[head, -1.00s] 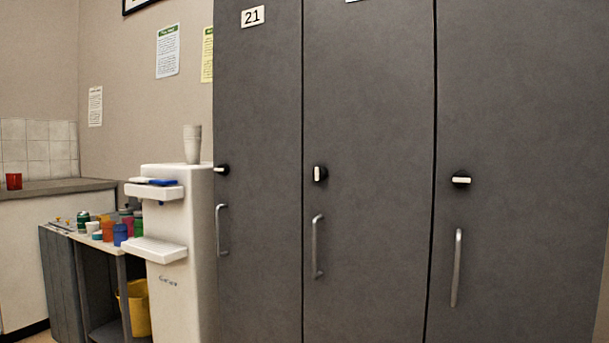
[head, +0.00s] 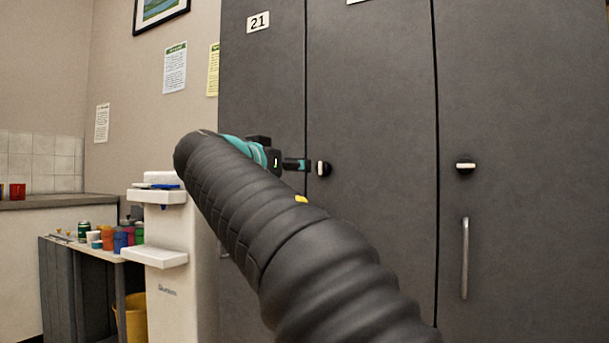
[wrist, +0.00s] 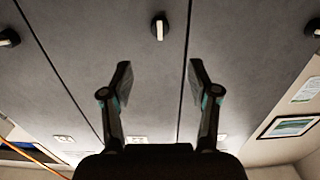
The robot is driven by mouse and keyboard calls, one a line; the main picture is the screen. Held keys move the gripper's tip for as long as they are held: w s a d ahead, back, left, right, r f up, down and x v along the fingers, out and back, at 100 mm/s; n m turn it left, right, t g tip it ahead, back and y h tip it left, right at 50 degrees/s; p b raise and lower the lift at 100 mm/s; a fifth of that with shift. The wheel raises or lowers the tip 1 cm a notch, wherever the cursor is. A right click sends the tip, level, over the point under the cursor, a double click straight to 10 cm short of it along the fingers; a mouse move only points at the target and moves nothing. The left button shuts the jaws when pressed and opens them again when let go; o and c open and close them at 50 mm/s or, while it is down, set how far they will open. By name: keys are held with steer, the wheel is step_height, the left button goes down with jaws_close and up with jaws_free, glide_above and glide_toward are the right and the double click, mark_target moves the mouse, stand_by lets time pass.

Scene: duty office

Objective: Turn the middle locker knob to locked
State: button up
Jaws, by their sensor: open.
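The middle locker knob (head: 324,168) is a black round base with a white bar standing upright, on the middle grey locker door (head: 370,80). In the wrist view the same knob (wrist: 160,27) lies beyond the fingertips, midway between their lines, its white bar along the view's vertical. My gripper (head: 301,165) reaches toward it from the left in the head view. In the wrist view my gripper (wrist: 160,76) is open with nothing between its fingers, and they are apart from the knob. The middle door's handle is hidden behind my arm.
The right locker knob (head: 465,167) has its white bar level, above a long handle (head: 465,258). The left locker (head: 262,80) carries plate 21; its knob is hidden in the head view. A white water dispenser (head: 180,285) and a side table with colored cups (head: 121,240) stand at left.

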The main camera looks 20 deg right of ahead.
mark_target(319, 167)
steer(key=x, duration=0.4)
steer(key=p+x, duration=0.1)
steer(key=x, duration=0.4)
steer(key=p+x, duration=0.1)
steer(key=x, duration=0.3)
steer(key=shift+w+d+r, duration=0.25)
steer(key=shift+d, duration=0.1)
steer(key=shift+c, duration=0.3)
steer(key=c, duration=1.1)
